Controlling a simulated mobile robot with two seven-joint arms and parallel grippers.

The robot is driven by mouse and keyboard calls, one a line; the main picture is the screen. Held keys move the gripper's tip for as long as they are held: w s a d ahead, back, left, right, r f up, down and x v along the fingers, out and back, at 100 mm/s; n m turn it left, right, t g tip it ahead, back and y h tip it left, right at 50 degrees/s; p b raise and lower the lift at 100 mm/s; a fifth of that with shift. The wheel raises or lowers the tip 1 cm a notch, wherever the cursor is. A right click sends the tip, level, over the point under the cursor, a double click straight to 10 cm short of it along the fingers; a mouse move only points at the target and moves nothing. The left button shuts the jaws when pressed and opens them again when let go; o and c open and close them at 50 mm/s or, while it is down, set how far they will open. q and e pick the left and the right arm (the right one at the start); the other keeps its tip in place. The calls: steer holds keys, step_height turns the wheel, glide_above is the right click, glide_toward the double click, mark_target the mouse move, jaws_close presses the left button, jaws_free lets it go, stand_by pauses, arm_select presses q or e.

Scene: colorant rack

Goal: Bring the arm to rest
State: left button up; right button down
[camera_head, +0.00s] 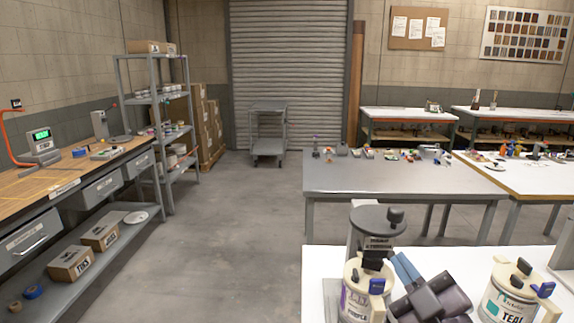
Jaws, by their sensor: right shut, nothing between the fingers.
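My right gripper (404,268) is low in the head view, over the white table (325,262) at the bottom right. Its slim blue-grey fingers are together with nothing between them. Its dark body runs down to the bottom edge. It is between a cream canister with a purple label (357,298) on the left and a cream canister with a teal label (505,302) on the right. From this view I cannot tell how far it is above the table or whether it touches the purple canister. My left gripper is out of view.
A grey canister (376,219) stands behind the purple one. A grey table (400,185) with small items lies beyond. A workbench (70,172) and a shelf rack (160,98) line the left. A cart (268,130) stands by the shutter. The middle floor is clear.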

steer(key=s+d+f+m+g+h, duration=0.3)
steer(key=d+f+m+g+h, duration=0.1)
steer(key=f, duration=0.4)
steer(key=s+d+f+m+g+h, duration=0.3)
steer(key=d+f+m+g+h, duration=0.1)
steer(key=f, duration=0.4)
steer(key=s+d+f+m+g, duration=0.1)
steer(key=s+f+m+g, duration=0.1)
steer(key=s+f+g, duration=0.55)
steer(key=s+d+f+m+g, duration=0.15)
steer(key=s+f, duration=0.35)
steer(key=s, duration=0.5)
steer(key=w+f+t+y, duration=0.1)
steer(key=w+f+t, duration=0.6)
steer(key=f, duration=0.3)
steer(key=shift+w+a+t, duration=0.2)
steer(key=shift+a+t, duration=0.1)
steer(key=shift+a, duration=0.15)
steer(key=shift+f+n, duration=0.1)
steer(key=shift+n, duration=0.15)
steer(key=shift+d, duration=0.1)
